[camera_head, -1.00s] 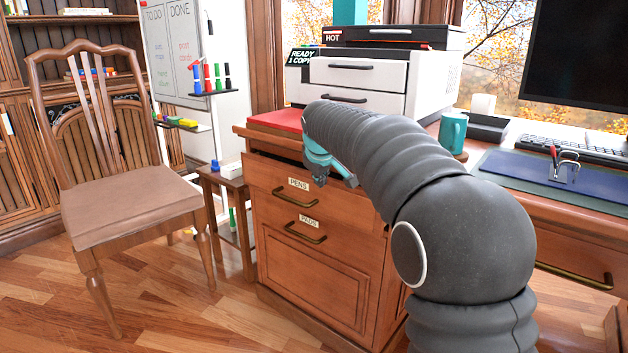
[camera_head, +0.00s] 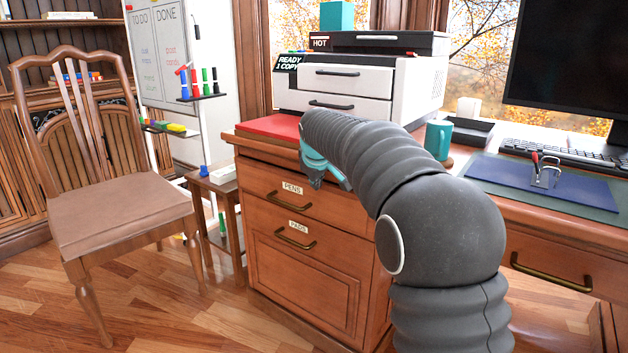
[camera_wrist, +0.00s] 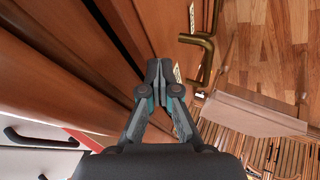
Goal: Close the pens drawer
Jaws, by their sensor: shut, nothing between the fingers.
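The pens drawer (camera_head: 262,190) is the upper wooden drawer in the desk's left pedestal, with a PENS label (camera_head: 292,188) and a brass handle (camera_head: 286,203). It looks nearly flush with the pedestal; any small gap along its top is hard to tell. My gripper (camera_head: 320,184) is at the drawer front's upper right part, beside the label. In the wrist view my gripper (camera_wrist: 160,66) is shut and empty, its tips close to the wooden front, with the brass handle (camera_wrist: 203,50) to the right. Contact cannot be told for sure.
The pads drawer (camera_head: 270,228) with its handle sits below. A chair (camera_head: 115,210) and a small side table (camera_head: 215,200) stand to the left. Floor is free in front of the chair.

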